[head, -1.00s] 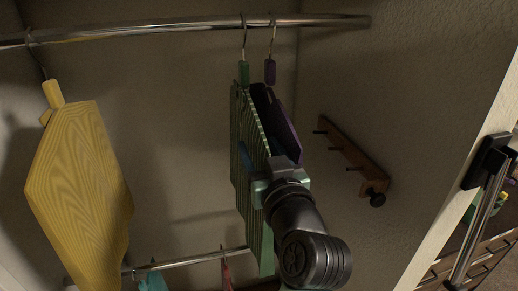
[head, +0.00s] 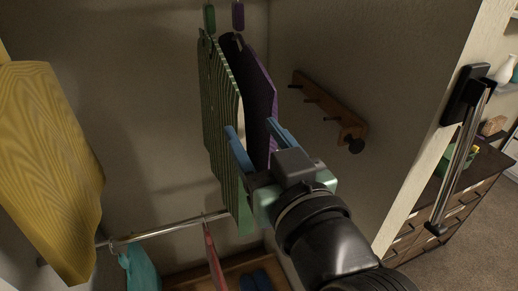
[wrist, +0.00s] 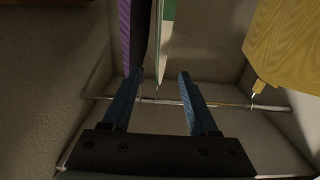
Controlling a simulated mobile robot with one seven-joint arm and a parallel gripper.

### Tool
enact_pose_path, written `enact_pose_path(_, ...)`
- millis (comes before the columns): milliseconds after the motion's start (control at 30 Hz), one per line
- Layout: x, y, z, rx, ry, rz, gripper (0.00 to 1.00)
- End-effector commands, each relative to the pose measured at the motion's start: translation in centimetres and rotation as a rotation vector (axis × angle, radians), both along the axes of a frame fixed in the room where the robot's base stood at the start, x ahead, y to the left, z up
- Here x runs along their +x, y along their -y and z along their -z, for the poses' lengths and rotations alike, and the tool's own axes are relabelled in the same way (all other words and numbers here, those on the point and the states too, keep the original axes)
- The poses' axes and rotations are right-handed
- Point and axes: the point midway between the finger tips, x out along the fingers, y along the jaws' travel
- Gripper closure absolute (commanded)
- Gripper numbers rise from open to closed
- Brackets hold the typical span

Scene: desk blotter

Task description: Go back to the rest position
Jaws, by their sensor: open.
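My gripper (head: 253,133) is open, its two blue fingers apart with nothing held between them. In the wrist view my gripper (wrist: 161,78) points toward the hanging pieces. In the head view its fingers overlap a green striped hanging piece (head: 222,110) and a dark purple one (head: 262,85) beside it. In the wrist view the purple piece (wrist: 125,22) and the green piece (wrist: 168,12) hang edge-on beyond the fingertips. I cannot tell whether a finger touches either piece.
A yellow wood-grained piece (head: 45,150) hangs at the left. A lower metal rail (head: 165,231) carries a teal piece (head: 140,268) and a red one (head: 213,258). A wooden peg rack (head: 325,104) is on the right wall. A door handle (head: 460,150) and dresser (head: 480,185) stand right.

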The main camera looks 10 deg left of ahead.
Motion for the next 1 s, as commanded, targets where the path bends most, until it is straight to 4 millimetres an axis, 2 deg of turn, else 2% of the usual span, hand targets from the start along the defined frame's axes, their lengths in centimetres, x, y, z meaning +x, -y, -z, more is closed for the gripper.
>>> enact_pose_path(133,-0.8,0.7,-0.3,0.001,0.010,0.011,0.40)
enact_pose_path(233,-0.4,1.5,-2.7,0.021,0.069,0.079,0.40)
enact_pose_path(267,-0.2,1.9,-3.9,0.032,0.100,0.112,0.40)
enact_pose_path(367,-0.2,3.7,-9.1,0.078,0.246,0.245,0.40)
enact_pose_path(400,-0.6,4.4,-11.5,0.099,0.316,0.296,0.40)
enact_pose_path(500,-2.4,5.7,-16.8,0.150,0.493,0.401,0.40)
enact_pose_path(633,-5.5,6.6,-21.8,0.197,0.681,0.481,0.40)
enact_pose_path(700,-6.8,6.8,-23.3,0.211,0.747,0.504,0.40)
enact_pose_path(800,-7.7,7.0,-24.3,0.219,0.792,0.519,0.40)
enact_pose_path(1000,-7.8,7.0,-24.4,0.219,0.797,0.521,0.40)
